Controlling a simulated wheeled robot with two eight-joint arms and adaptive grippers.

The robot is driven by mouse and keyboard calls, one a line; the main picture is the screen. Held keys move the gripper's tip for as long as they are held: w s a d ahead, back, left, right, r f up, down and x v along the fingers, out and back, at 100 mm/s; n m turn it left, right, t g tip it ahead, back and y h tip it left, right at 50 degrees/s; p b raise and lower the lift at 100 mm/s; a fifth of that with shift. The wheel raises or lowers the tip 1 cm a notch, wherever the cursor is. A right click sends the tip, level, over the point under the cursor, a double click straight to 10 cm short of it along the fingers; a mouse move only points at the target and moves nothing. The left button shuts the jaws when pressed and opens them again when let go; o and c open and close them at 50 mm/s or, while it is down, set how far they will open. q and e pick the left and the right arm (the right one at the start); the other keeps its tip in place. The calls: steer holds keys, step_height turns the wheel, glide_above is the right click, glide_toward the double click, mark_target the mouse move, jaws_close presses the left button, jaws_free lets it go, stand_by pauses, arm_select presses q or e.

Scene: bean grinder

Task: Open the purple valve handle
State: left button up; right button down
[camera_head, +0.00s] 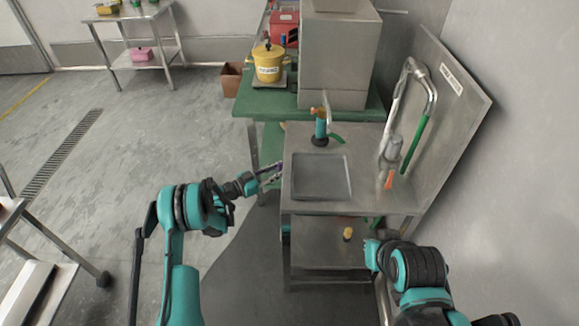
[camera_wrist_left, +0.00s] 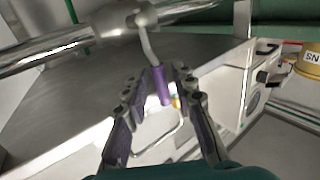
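The purple valve handle (camera_wrist_left: 160,86) hangs from a bent metal rod on a pipe fitting in the left wrist view. My left gripper (camera_wrist_left: 158,92) is open, with its two fingers on either side of the handle's lower part. Gaps show between the handle and the fingers. In the head view my left gripper (camera_head: 269,174) is beside the left edge of the metal sink table (camera_head: 300,204), where the handle is hard to make out. My right gripper (camera_head: 374,254) is low in front of the table, and its fingers are not clear.
A grey basin (camera_head: 321,176) is set in the table. A teal-handled tap (camera_head: 321,125) stands behind it, and a metal pipe with a green handle (camera_head: 415,145) rises at right. A green table (camera_head: 256,104) with a yellow pot (camera_head: 268,62) is behind.

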arm_select(q)
steer(key=shift+b+x, duration=0.55)
steer(key=shift+x, duration=1.8)
jaws_close()
